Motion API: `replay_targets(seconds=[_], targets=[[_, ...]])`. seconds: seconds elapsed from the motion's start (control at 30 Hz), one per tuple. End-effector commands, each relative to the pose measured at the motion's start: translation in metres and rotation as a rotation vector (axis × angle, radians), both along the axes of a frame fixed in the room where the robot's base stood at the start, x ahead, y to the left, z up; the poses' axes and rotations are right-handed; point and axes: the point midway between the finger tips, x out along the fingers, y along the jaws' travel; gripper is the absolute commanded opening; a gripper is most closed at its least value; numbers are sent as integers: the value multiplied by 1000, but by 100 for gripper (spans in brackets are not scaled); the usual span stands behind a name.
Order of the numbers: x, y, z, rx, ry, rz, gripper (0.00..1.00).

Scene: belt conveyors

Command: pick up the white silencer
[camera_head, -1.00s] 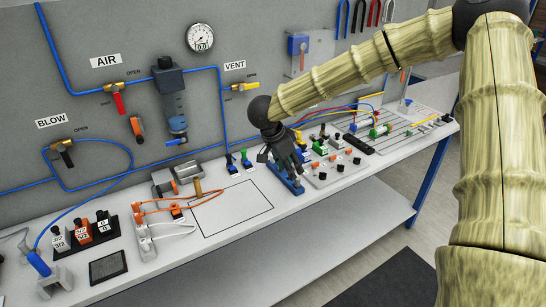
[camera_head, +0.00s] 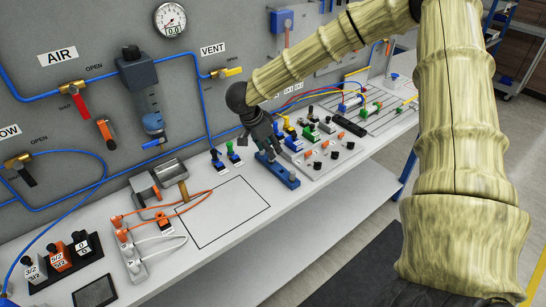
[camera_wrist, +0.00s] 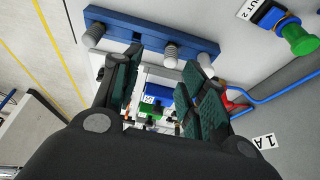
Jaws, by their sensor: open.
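A blue rack (camera_head: 280,173) lies on the bench, right of the outlined rectangle. In the wrist view the rack (camera_wrist: 145,31) crosses the top and carries ribbed silencers: one at the left (camera_wrist: 95,33), one near the middle (camera_wrist: 170,54) and one at the right (camera_wrist: 205,61).
A panel of coloured push-fit parts (camera_head: 318,148) stands close right of the rack. Green and blue fittings (camera_head: 232,153) stand to the left, near the wall. The outlined rectangle (camera_head: 225,210) is bare. The gauge wall (camera_head: 200,85) rises behind.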

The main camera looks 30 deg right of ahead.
Motion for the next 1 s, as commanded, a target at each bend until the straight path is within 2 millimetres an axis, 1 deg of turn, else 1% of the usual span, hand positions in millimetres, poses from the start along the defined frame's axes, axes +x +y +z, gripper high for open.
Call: replay_targets(seconds=[0.03, 0.13, 0.27, 0.5, 0.7, 0.9, 0.97, 1.0], targets=[[2, 0, -5, -1, 5, 2, 42], [5, -2, -10, -3, 7, 2, 42], [4, -10, -20, -1, 5, 0, 42], [9, -21, -45, -1, 8, 3, 42], [9, -24, -53, -2, 6, 4, 42], [9, -24, -53, -1, 6, 3, 42], [9, -24, -53, -2, 6, 4, 32], [9, -24, -53, -2, 6, 4, 24]])
